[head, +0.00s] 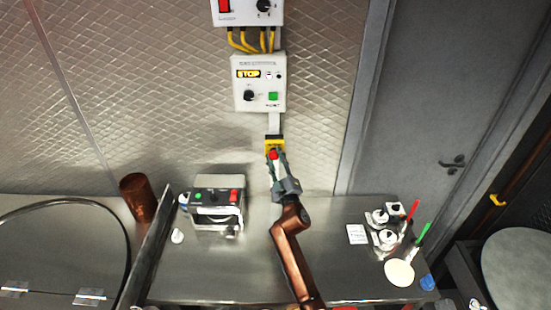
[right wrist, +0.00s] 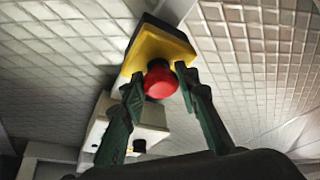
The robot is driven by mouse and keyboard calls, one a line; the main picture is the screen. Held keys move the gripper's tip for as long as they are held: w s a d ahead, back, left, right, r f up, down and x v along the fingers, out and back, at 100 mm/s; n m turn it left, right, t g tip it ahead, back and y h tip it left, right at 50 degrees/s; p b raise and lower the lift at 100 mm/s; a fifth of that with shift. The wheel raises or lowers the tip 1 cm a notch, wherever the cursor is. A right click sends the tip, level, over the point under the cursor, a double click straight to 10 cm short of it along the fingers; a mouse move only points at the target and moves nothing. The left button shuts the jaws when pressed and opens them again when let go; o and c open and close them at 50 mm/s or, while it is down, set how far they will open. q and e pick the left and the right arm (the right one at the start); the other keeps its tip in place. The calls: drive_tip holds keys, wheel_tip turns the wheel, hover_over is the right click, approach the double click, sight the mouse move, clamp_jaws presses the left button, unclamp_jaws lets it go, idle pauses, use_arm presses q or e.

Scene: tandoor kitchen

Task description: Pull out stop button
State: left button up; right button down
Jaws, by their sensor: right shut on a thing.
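The red stop button (right wrist: 160,82) sits on a yellow box (right wrist: 158,50) fixed to the quilted metal wall. In the head view the yellow box (head: 274,146) is below the white control panel, and the red button (head: 273,155) shows at the gripper's tip. My right gripper (head: 274,162) reaches up to it from the counter side. In the right wrist view its two green fingers (right wrist: 157,88) stand on either side of the red button, shut on it. My left gripper is in neither view.
A white control panel (head: 259,85) with a lit STOP sign hangs above. A small steel appliance (head: 216,208) and a copper cup (head: 138,197) stand on the counter at left. Containers with red and green handles (head: 386,238) stand at right. The counter between is mostly bare.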

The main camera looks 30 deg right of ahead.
drive_tip(key=shift+s, duration=0.1)
drive_tip(key=shift+s+a, duration=0.4)
drive_tip(key=shift+s, duration=0.2)
drive_tip(key=shift+w+f, duration=0.1)
drive_tip(key=c, duration=1.9)
unclamp_jaws()
drive_tip(key=o, duration=0.4)
drive_tip(key=shift+c, duration=0.2)
drive_tip(key=shift+s, duration=0.2)
